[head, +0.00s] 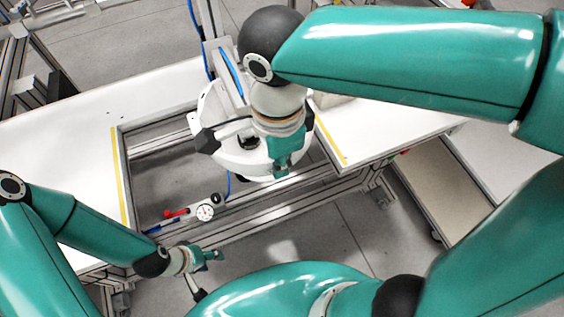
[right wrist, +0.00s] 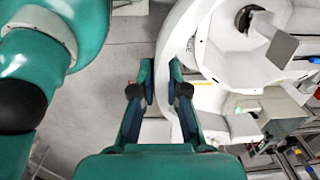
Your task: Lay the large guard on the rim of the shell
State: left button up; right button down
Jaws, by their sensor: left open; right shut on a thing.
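A white rounded shell (head: 212,106) hangs on the fixture at the middle of the head view, partly hidden behind my right arm. In the right wrist view the white shell (right wrist: 222,58) fills the upper right. My right gripper (head: 286,165) is at the shell's near side. In the wrist view its fingers (right wrist: 161,82) are shut on a thin white curved edge, which I take as the large guard (right wrist: 172,47). The line between guard and shell is hard to make out, so I cannot tell whether they touch. My left gripper (head: 212,256) is open and empty, low at the left.
White table tops with yellow strips stand left (head: 60,145) and right (head: 390,125) of an open metal frame (head: 265,205). A small device with a red handle (head: 204,212) sits on the frame near my left gripper. A low shelf (head: 430,180) is at the right.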

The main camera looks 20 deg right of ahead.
jog(key=w+f, duration=0.1)
jog(key=w, duration=0.1)
jog(key=w+f, duration=0.1)
jog(key=w, duration=0.2)
jog(key=shift+w+a+f, duration=0.2)
jog(key=shift+w+f, duration=0.1)
jog(key=shift+f, duration=0.1)
jog(key=shift+w+f+b, duration=0.2)
jog(key=shift+f+b, duration=1)
jog(key=shift+f, duration=0.25)
dwell(0.4)
jog(key=c, duration=1.1)
grip_release()
notch_tip(320, 180, up, 12)
jog(key=shift+s+f, duration=0.1)
jog(key=shift+s, duration=0.05)
